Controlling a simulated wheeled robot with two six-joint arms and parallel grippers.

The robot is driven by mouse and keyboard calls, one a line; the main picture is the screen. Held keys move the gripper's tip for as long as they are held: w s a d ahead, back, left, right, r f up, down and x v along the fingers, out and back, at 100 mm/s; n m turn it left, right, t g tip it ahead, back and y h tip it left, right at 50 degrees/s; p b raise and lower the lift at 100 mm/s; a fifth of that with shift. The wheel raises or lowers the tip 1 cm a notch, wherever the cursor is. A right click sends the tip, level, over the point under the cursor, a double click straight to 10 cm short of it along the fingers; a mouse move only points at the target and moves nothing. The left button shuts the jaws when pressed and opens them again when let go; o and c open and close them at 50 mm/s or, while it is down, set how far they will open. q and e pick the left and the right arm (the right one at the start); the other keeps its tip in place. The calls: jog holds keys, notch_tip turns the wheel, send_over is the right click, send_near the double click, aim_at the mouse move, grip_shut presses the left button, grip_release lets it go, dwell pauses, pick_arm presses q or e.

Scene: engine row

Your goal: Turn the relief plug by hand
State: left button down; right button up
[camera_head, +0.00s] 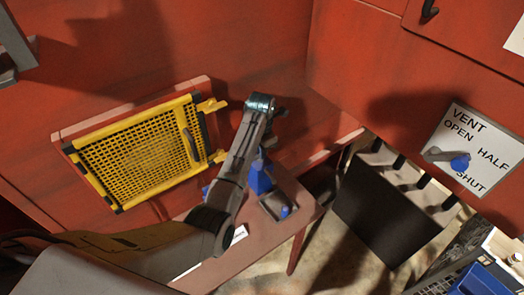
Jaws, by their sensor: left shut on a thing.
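My left arm comes in from the lower left, rises over a red table, and bends at the wrist. My left gripper (270,142) points down at the table, largely hidden behind its own wrist. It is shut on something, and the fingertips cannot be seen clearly. A blue upright part (259,179) stands just below the gripper, on the table, beside a grey base with a small blue knob (285,211). This may be the relief plug; the held part is hidden by my arm. My right gripper is not in view.
A yellow mesh guard (140,152) is on the red wall at left. A white VENT plate (477,150) with a grey, blue-tipped lever (449,157) is on the right panel. A black box (385,215) and a blue bin (478,280) stand right of the red table (190,284).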

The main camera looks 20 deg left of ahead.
pick_arm(q)
jog(key=shift+s+f+n, duration=0.25)
jog(key=shift+f+n, duration=0.25)
jog(key=c, duration=1.6)
grip_release()
jog(key=shift+a, duration=0.15)
jog(key=shift+s, duration=0.1)
